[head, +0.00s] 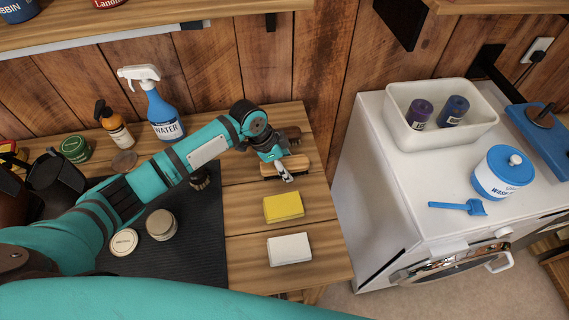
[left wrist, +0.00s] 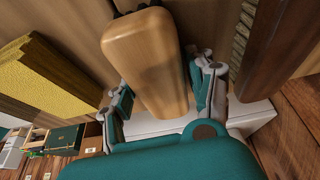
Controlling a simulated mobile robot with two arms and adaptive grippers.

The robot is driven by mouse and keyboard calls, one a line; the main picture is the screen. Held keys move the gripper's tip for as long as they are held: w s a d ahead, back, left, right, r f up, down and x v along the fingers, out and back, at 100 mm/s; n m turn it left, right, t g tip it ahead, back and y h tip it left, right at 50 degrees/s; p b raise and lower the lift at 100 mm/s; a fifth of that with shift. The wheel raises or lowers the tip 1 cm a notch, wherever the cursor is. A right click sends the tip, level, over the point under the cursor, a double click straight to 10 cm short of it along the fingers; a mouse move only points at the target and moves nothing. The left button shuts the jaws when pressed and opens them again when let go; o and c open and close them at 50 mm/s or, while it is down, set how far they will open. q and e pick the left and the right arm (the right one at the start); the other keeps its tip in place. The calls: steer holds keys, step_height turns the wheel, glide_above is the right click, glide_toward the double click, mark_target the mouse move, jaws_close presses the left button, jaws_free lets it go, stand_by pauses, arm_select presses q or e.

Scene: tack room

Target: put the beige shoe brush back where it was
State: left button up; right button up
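The beige shoe brush (head: 299,162) is at the right part of the wooden bench, behind the yellow sponge. In the left wrist view the brush (left wrist: 150,55) lies lengthwise between the two fingers. My left gripper (head: 283,171) comes over it from above, with a finger close against each side; it looks shut on the brush. Whether the brush touches the bench is hidden. My right gripper is not in view.
A dark brown brush (head: 290,134) is just behind, close beside my gripper. The yellow sponge (head: 284,207) and a white block (head: 289,249) lie in front. A blue spray bottle (head: 164,117) and jars stand left. A white appliance (head: 372,190) stands right.

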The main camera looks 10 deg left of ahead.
arm_select(q)
steer(key=shift+o, duration=0.7)
steer(key=shift+r, duration=0.1)
steer(key=shift+r, duration=0.2)
steer(key=b+v, duration=0.1)
steer(key=v, duration=1)
steer(key=shift+r, duration=0.35)
steer(key=shift+s+a+f, duration=0.1)
steer(key=shift+f, duration=0.05)
